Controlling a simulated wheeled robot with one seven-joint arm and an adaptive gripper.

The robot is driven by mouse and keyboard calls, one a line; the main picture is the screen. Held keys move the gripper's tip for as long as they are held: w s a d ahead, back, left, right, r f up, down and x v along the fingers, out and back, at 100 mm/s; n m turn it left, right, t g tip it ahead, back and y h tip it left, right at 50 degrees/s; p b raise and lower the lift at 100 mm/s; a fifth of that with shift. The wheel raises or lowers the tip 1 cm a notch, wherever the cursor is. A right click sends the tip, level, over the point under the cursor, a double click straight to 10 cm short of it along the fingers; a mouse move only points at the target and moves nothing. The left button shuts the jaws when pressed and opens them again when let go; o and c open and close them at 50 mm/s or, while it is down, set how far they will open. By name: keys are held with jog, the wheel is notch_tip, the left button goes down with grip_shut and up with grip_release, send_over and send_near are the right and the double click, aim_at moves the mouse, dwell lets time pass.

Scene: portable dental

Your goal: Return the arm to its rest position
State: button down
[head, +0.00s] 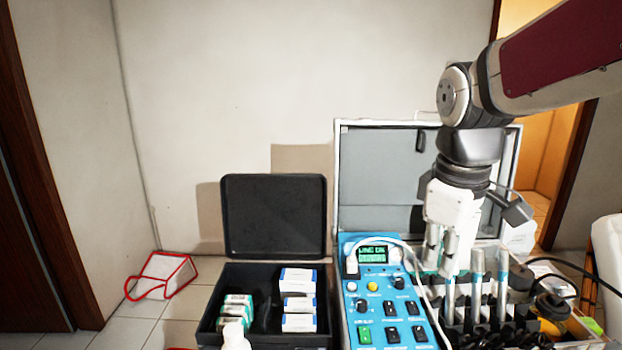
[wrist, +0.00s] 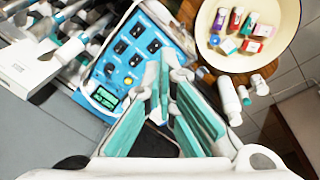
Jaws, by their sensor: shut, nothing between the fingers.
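My gripper (head: 447,268) is at the right in the head view, pointing down in front of the open grey case lid (head: 382,180). Its fingers are shut with nothing held. They appear near the blue control unit (head: 378,312) and the row of dental handpieces (head: 476,285); I cannot tell whether they touch anything. In the wrist view the gripper (wrist: 168,75) shows teal finger pads, with the blue unit (wrist: 128,62) and its lit screen beyond. My arm reaches in from the upper right.
A black open case (head: 228,305) holds white-and-blue boxes (head: 299,300) and green-white containers. A pale bowl (wrist: 281,48) holds several coloured vials, with a white bottle (wrist: 229,100) near it. A red-edged white object (head: 165,277) lies on the floor. Cables run at right. Space above the black case is clear.

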jog(key=s+f+m+t, duration=0.2)
jog(key=s+m, duration=0.6)
jog(key=s, duration=0.8)
jog(key=shift+s+f+m+t+y, duration=0.15)
jog(key=shift+s+m+t+y, duration=0.15)
jog(key=shift+s+y, duration=0.1)
